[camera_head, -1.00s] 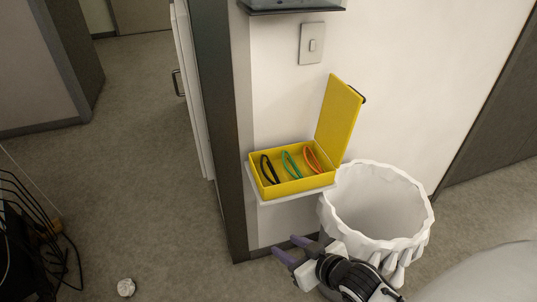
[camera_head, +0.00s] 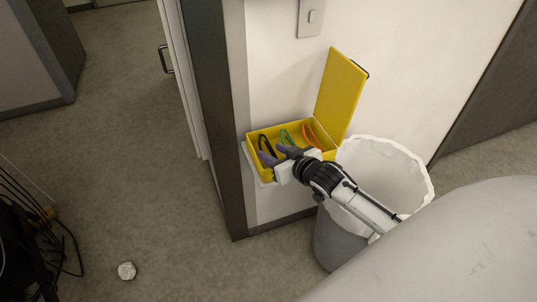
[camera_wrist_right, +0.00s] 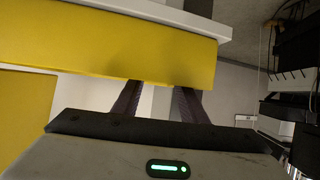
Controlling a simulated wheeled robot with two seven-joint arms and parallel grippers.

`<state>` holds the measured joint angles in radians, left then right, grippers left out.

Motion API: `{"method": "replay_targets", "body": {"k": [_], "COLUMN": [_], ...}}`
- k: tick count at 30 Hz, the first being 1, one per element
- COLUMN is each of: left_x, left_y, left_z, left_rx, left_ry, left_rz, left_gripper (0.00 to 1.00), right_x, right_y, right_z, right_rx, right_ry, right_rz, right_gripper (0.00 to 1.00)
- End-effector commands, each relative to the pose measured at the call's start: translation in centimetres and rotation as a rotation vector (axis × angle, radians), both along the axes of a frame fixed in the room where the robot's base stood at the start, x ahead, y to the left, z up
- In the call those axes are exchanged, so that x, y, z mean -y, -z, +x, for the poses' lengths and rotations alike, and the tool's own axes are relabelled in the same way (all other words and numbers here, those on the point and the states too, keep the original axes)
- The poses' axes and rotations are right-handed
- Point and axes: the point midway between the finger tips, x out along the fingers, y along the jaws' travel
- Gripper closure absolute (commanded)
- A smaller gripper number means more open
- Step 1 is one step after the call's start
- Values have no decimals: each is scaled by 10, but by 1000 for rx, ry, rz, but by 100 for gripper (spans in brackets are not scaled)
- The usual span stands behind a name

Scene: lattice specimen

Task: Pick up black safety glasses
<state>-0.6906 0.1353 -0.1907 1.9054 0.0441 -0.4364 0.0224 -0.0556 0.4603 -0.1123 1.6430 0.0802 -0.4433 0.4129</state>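The black safety glasses (camera_head: 264,143) stand in the left part of an open yellow box (camera_head: 332,154), partly hidden by my right gripper. My right gripper (camera_head: 270,154) is open and empty, its purple fingers apart, over the front of the box in the head view. The right wrist view shows both fingers (camera_wrist_right: 158,100) spread, with the yellow box wall (camera_wrist_right: 110,45) just beyond them. The glasses do not show in that view. My left gripper is not in view.
Green glasses (camera_head: 286,136) and orange glasses (camera_head: 309,132) share the box. Its lid (camera_head: 341,92) stands open at the right. The box rests on a small white wall shelf (camera_head: 247,160). A lined bin (camera_head: 332,240) stands below my right arm.

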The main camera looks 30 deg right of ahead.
Motion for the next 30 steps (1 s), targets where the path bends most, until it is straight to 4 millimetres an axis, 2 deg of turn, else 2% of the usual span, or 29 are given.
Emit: {"method": "replay_targets", "body": {"k": [3,11,17,26,30], "left_x": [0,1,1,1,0], "left_y": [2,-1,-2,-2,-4], "left_z": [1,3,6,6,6], "left_rx": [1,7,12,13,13], "left_ry": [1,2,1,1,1], "left_rz": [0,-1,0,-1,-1], "left_gripper": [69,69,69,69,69], "right_x": [0,0,0,0,0], "right_y": [5,7,7,6,-3], "right_z": [12,14,14,14,14], "right_rx": [2,1,1,1,3], "right_ry": [-1,-2,-1,-1,-2], "right_rz": [0,1,-1,-1,-1], "right_gripper": [61,61,89,90,90]}}
